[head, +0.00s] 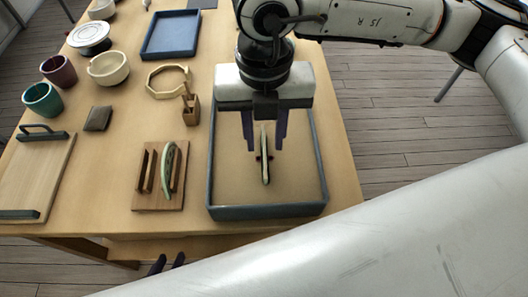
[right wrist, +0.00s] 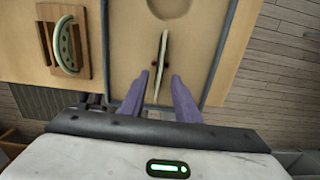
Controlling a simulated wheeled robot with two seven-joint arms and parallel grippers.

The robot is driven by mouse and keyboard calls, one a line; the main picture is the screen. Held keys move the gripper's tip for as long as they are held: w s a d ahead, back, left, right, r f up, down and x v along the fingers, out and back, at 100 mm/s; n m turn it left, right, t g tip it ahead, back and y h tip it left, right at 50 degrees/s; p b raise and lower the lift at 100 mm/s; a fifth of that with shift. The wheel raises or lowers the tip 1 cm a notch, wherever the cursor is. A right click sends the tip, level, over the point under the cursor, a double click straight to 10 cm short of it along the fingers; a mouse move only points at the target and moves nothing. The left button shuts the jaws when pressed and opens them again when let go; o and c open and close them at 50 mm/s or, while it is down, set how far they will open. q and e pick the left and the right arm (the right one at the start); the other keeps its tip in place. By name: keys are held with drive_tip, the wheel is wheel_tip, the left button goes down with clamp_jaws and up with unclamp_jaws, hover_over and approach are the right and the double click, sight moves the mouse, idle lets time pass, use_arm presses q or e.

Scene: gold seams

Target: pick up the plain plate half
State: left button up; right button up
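A thin pale plate half (head: 265,168) stands on edge in the blue-grey tray (head: 268,211), seen nearly edge-on, with small dark red bits at its sides. Its face hardly shows. My right gripper (head: 265,146) is open above it, one finger on each side. In the right wrist view the half (right wrist: 161,60) runs between the spread fingers (right wrist: 159,80); I cannot tell whether they touch it. Another plate half (head: 168,172), pale green with dark dots, stands in a slotted wooden rack (head: 145,202). My left gripper (head: 167,265) is empty at the table's front edge, fingers apart.
A board with dark handles (head: 40,175) lies at the left. Several cups and bowls (head: 108,68) stand at the back left. A wooden octagonal ring (head: 168,81), a small wooden holder (head: 191,108) and a blue tray (head: 171,36) lie behind the rack. The tray's walls surround my right gripper.

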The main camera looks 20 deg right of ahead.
sight(265, 150)
drive_tip(key=shift+w+d+f+p, duration=0.15)
drive_tip(key=shift+f+p, duration=0.15)
drive_tip(key=shift+f, duration=1.1)
drive_tip(key=shift+w+a+f+p, duration=0.1)
drive_tip(key=shift+f+p, duration=0.15)
drive_tip(key=shift+f, duration=1.1)
drive_tip(key=shift+f, duration=0.1)
clamp_jaws()
